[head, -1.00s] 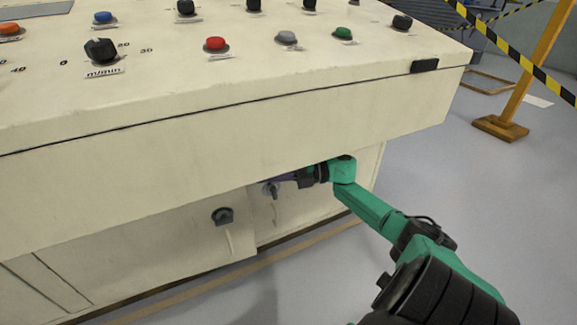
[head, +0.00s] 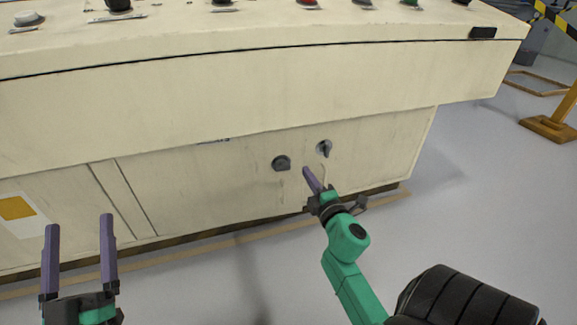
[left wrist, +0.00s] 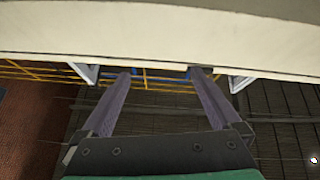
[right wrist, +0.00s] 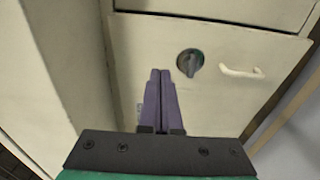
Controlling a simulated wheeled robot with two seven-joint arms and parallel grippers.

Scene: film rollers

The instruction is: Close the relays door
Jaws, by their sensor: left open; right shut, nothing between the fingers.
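No readable label shows which panel is the relays door, and in the head view no panel clearly stands open. My right gripper (head: 309,176) is shut and empty, just below the knobs. In the right wrist view its fingers (right wrist: 160,75) point at a cream panel (right wrist: 150,35) with a dark knob (right wrist: 190,62) and pale handle (right wrist: 242,72). My left gripper (head: 80,222) is open and empty at the lower left.
The console ledge (head: 250,95) overhangs the cabinet front. A yellow-and-white label (head: 18,208) is on the cabinet at left. A wooden barrier post (head: 552,125) with striped tape stands at right. The grey floor (head: 490,210) right of the cabinet is clear.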

